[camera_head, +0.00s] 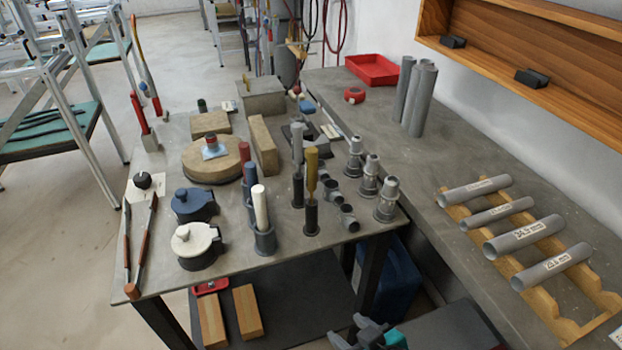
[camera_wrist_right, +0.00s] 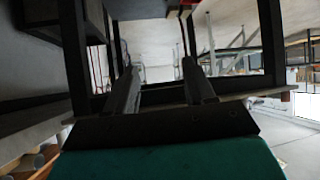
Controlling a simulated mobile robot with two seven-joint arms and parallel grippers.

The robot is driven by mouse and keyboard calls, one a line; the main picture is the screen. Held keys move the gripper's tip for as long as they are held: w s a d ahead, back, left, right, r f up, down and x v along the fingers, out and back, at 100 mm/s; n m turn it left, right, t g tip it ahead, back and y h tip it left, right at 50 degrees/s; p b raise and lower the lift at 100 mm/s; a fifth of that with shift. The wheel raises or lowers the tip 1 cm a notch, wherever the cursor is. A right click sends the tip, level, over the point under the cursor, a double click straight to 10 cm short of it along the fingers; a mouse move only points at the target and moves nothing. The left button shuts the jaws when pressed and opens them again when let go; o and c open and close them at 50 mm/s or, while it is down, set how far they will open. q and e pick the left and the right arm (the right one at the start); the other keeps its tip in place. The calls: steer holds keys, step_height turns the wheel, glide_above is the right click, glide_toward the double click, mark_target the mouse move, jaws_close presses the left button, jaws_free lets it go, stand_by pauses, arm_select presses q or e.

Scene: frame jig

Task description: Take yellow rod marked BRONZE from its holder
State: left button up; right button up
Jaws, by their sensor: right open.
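A yellow rod (camera_head: 311,170) stands upright in a dark holder (camera_head: 311,217) near the right front of the table. Its lower end is hidden in the holder, and I cannot read any marking on it. My right gripper (camera_head: 358,334) is at the bottom edge of the head view, in front of the table and well apart from the rod. Its open, empty fingers also show in the right wrist view (camera_wrist_right: 160,85). The rod cannot be made out in that view. My left gripper is not in view.
A grey rod (camera_head: 297,143) stands just behind the yellow one; a white rod (camera_head: 260,206), blue rod (camera_head: 250,174) and red rod (camera_head: 245,155) stand to the left. Grey fittings (camera_head: 387,200) crowd the right side. Pipes lie on a wooden rack (camera_head: 571,330) on the bench.

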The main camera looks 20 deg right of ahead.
steer(key=w+r+n+t, duration=0.1)
steer(key=w+r+n, duration=0.45)
steer(key=n, duration=0.35)
steer(key=n+t+h, duration=0.2)
steer(key=n+t, duration=0.4)
steer(key=n, duration=1.8)
glide_toward(314, 163)
steer(key=w, duration=1.2)
steer(key=shift+w+a+f, duration=0.1)
steer(key=shift+w, duration=0.3)
jaws_close()
